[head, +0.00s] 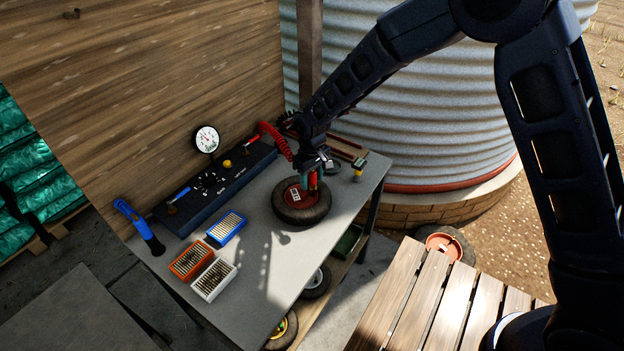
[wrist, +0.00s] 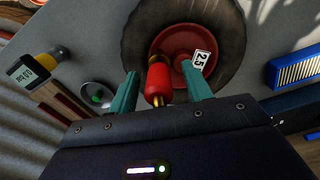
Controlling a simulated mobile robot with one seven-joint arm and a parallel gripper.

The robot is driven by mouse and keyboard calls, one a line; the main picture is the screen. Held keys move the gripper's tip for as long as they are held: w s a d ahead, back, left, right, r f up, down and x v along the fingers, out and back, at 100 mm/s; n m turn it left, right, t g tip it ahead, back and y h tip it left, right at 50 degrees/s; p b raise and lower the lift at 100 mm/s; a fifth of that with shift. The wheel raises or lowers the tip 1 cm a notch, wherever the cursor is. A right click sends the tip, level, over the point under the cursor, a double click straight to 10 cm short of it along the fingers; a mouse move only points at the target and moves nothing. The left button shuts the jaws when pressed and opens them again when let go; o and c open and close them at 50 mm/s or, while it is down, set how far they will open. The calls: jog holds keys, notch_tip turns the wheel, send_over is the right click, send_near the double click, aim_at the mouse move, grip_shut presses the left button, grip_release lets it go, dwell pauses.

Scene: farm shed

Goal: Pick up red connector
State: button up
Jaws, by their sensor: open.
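The red connector (wrist: 159,84), a red cylinder with a brass end, is between the two teal fingers of my gripper (wrist: 160,72) in the wrist view. My fingers are open, with gaps on both sides of it. In the head view my gripper (head: 313,177) points down over a small wheel, and the red connector (head: 313,181) shows partly between the fingers. The wheel has a black tyre (head: 318,211) and a red hub (wrist: 178,40) with a "2.5" label. I cannot tell whether the connector touches the hub.
A red coiled hose (head: 275,137) runs from near the back panel toward my gripper. A pressure gauge (head: 206,139) stands at the back. Blue (head: 226,228), orange (head: 190,260) and white (head: 214,279) boxes are at left. The bench front (head: 262,300) is clear. A digital gauge (wrist: 38,68) lies nearby.

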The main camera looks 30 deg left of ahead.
jog(key=shift+f, duration=0.6)
jog(key=shift+c, duration=0.2)
grip_shut()
notch_tip(320, 180, up, 20)
dwell(0.4)
